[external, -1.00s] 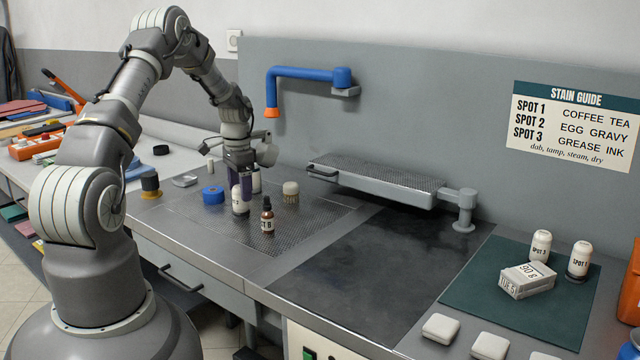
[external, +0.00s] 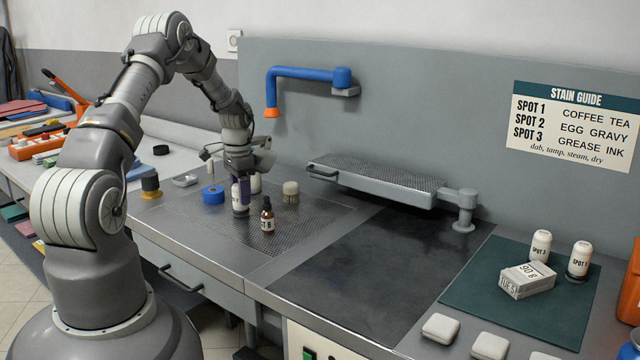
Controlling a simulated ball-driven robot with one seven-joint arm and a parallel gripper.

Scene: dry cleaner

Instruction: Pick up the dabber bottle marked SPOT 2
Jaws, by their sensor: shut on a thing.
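My gripper (external: 242,186), with dark purple fingers, points down over the perforated metal area at the left of the counter. It is shut on a white bottle (external: 240,207). The bottle is upright and partly covered by the fingers; its marking is not readable, and I cannot tell whether it is clear of the surface. Another white item (external: 256,184) stands just behind, partly hidden. On the green mat (external: 475,285) at right stand two white dabber bottles: one appears marked SPOT 3 (external: 541,246), the other SPOT 1 (external: 579,262).
A brown dropper bottle (external: 267,217) stands close in front of my gripper. A brush (external: 290,192) is to its right, a blue tape roll (external: 212,195) to its left. A perforated swing arm board (external: 380,183) juts out at the back. The dark counter middle (external: 360,265) is clear.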

